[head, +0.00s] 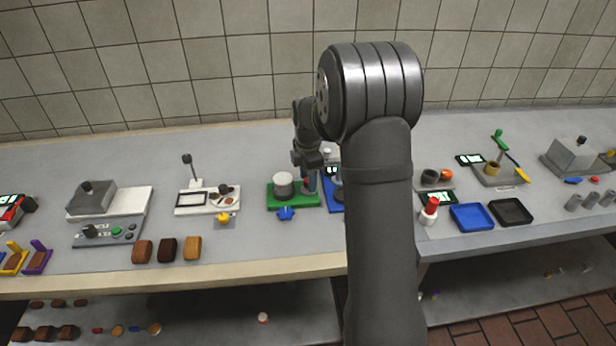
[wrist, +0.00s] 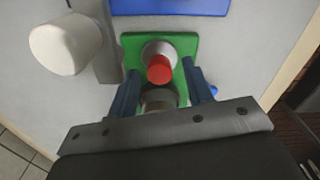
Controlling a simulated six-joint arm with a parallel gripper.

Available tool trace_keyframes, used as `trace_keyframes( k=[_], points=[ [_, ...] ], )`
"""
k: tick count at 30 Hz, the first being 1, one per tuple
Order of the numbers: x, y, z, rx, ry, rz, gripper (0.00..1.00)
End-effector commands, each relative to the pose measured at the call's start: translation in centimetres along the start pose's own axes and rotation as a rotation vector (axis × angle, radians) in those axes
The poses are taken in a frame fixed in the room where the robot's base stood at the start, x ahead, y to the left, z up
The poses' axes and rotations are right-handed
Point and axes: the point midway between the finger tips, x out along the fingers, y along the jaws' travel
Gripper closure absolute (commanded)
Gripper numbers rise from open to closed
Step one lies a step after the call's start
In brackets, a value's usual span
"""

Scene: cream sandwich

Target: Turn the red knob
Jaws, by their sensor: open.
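The red knob (wrist: 159,69) shows in the wrist view on top of a silver round part, on a green base (wrist: 131,43). My gripper (wrist: 161,76) is open, with one blue finger on each side of the knob. I cannot tell whether either finger touches it. In the head view, the green base (head: 308,204) stands near the middle of the counter, with a small bit of red (head: 306,182) beside my gripper (head: 311,178). My arm hides part of this area.
A white-topped cylinder (head: 283,181) stands on the green base, with a blue star-shaped knob (head: 286,213) at its front. A blue board (head: 333,203) is close on the right. A white plate station (head: 208,201) stands left, with brown blocks (head: 167,250) in front.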

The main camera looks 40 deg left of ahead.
Motion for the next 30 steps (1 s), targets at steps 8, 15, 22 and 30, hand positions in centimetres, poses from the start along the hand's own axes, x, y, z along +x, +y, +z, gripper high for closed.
trace_keyframes(
  k=[8,15,22,30],
  points=[
    [-0.03,0.00,0.00,0.000,0.000,0.000,0.85],
    [-0.04,0.00,0.00,0.006,0.000,0.000,0.98],
    [-0.04,0.02,-0.01,0.076,0.001,-0.001,0.98],
    [-0.03,0.06,-0.03,0.268,0.001,-0.001,0.98]
  ],
)
